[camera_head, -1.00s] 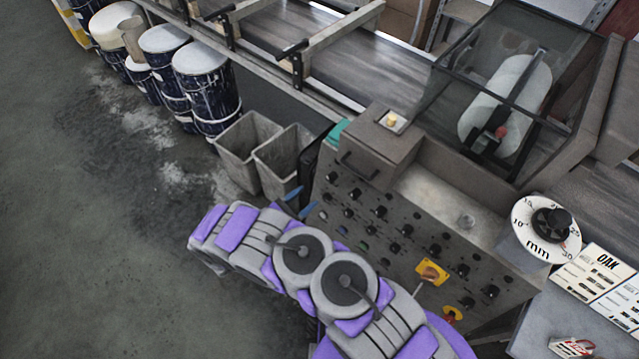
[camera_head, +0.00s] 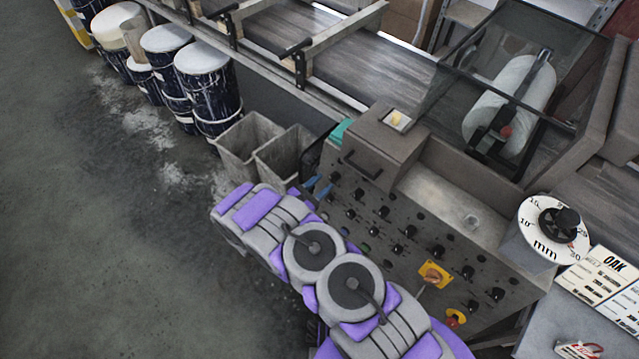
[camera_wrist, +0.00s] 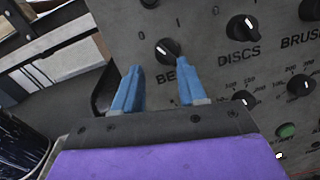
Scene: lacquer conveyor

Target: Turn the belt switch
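The belt switch (camera_wrist: 168,51) is a black knob with a white mark on the grey control panel (camera_head: 400,222). Its label is partly hidden by a finger, with only "BE" legible. In the wrist view my gripper (camera_wrist: 157,72) has two blue fingers spread apart with nothing between them. The knob lies just beyond the fingertips, closer to the right one; I cannot tell whether they touch. In the head view the gripper (camera_head: 318,187) shows as small blue tips at the panel's left edge, mostly hidden by my arm.
The DISCS knob (camera_wrist: 242,28) sits right of the belt switch, with more knobs and a green button (camera_wrist: 287,130) nearby. A yellow switch plate (camera_head: 435,275) is lower on the panel. Grey bins (camera_head: 243,150) stand left of the panel, and drums (camera_head: 207,85) farther left.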

